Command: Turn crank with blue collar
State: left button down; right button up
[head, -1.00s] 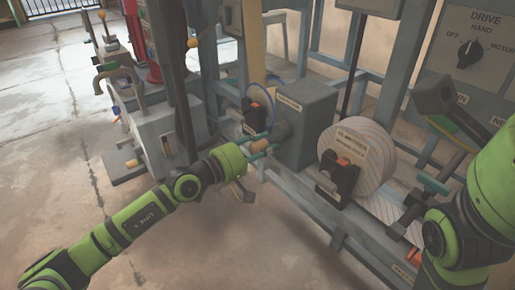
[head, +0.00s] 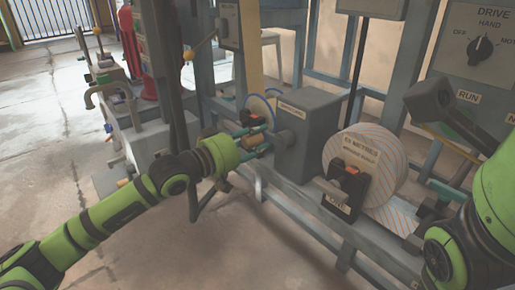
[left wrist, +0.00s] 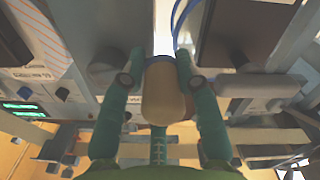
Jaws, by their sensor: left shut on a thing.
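The crank's tan handle (head: 257,140) is at the left side of a grey box (head: 308,135) on the machine frame. My left gripper (head: 253,138) is shut on this handle, with one teal finger on each side. In the left wrist view the rounded tan handle (left wrist: 163,98) sits between the two fingers (left wrist: 160,88). A narrow blue band (left wrist: 158,60) shows at the handle's far end. The crank arm behind the handle is mostly hidden.
A drive panel with a knob (head: 481,48) is at upper right. A dark lever (head: 205,197) hangs below my left wrist. The floor at the front is clear.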

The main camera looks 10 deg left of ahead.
pick_arm(q)
jog(key=shift+w+a+r+m, duration=0.2)
jog(key=shift+a+r+m, duration=0.2)
jog(key=shift+r, duration=0.45)
jog(key=c, duration=1)
grip_release()
jog(key=shift+o, duration=0.2)
jog(key=shift+d, duration=0.1)
jog(key=shift+s+f, duration=0.1)
jog(key=shift+f, duration=0.1)
jog(key=shift+s+f, duration=0.1)
jog(key=shift+s, duration=0.15)
jog(key=v, duration=1.1)
jog(key=shift+s+a, duration=0.15)
jog(key=shift+a, duration=0.1)
